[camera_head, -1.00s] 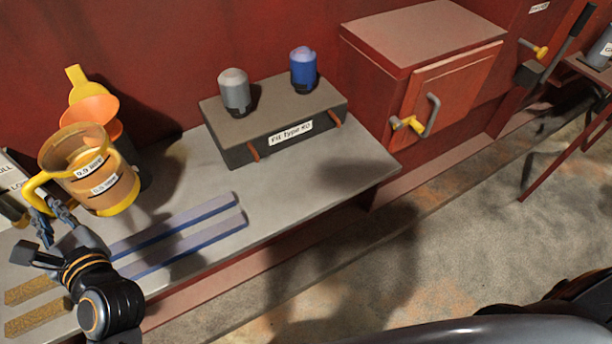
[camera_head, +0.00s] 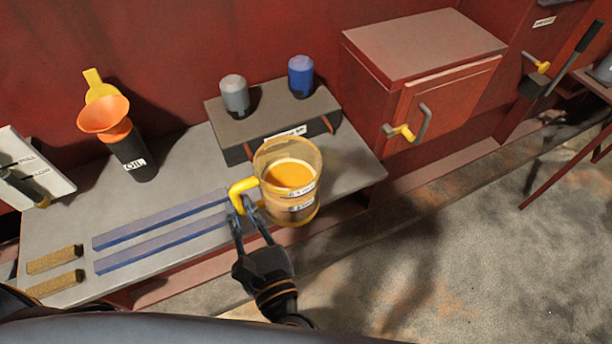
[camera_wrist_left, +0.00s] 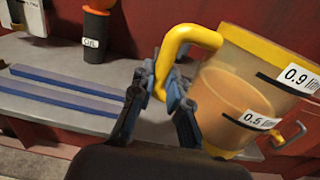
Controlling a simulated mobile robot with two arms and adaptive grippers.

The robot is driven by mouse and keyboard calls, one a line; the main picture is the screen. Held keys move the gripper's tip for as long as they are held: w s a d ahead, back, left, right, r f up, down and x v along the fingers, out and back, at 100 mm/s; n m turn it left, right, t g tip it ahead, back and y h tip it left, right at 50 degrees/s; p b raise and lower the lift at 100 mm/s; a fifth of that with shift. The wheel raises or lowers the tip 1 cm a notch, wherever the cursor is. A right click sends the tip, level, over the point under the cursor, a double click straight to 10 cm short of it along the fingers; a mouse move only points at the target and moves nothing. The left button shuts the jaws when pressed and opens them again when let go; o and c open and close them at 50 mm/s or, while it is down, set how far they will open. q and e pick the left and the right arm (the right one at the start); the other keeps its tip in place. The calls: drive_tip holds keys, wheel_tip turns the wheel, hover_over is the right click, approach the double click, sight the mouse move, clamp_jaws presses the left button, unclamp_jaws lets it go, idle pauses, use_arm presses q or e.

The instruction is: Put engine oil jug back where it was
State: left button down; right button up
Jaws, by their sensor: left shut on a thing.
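The engine oil jug (camera_head: 290,185) is clear amber with a yellow handle, orange oil inside and white measure labels. It is upright in the head view, over the front right part of the grey bench (camera_head: 195,160). My left gripper (camera_head: 243,208) is shut on the jug's handle. In the left wrist view the fingers (camera_wrist_left: 166,95) close around the lower handle, and the jug (camera_wrist_left: 235,95) fills the right side. The jug seems held above the bench, its base partly past the front edge. My right gripper is not in view.
A black oil container (camera_head: 133,158) with an orange funnel (camera_head: 104,116) stands at the bench's left. Two blue strips (camera_head: 160,225) lie in front. A dark filter block (camera_head: 235,131) stands behind the jug. A red cabinet (camera_head: 440,100) is to the right.

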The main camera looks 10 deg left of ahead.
use_arm(q)
drive_tip(key=shift+w+d+r, duration=0.1)
drive_tip(key=shift+w+d, duration=0.05)
drive_tip(key=w+a+f+b, duration=0.1)
drive_tip(key=w+f, duration=0.2)
drive_tip(key=w, duration=0.1)
drive_tip(key=w+a+f+b, duration=0.1)
drive_tip(key=w+f+b, duration=0.1)
drive_tip(key=w+f, duration=0.1)
drive_tip(key=w+a+f+b, duration=0.1)
drive_tip(key=w+f, duration=0.2)
drive_tip(key=w, duration=0.2)
drive_tip(key=shift+w+a+f, duration=0.2)
drive_tip(key=shift+w, duration=0.15)
drive_tip(key=f+b, duration=0.3)
drive_tip(key=shift+w+a+f, duration=0.1)
drive_tip(key=shift+w+f, duration=0.15)
drive_tip(key=shift+f, duration=0.1)
drive_tip(key=shift+r, duration=0.1)
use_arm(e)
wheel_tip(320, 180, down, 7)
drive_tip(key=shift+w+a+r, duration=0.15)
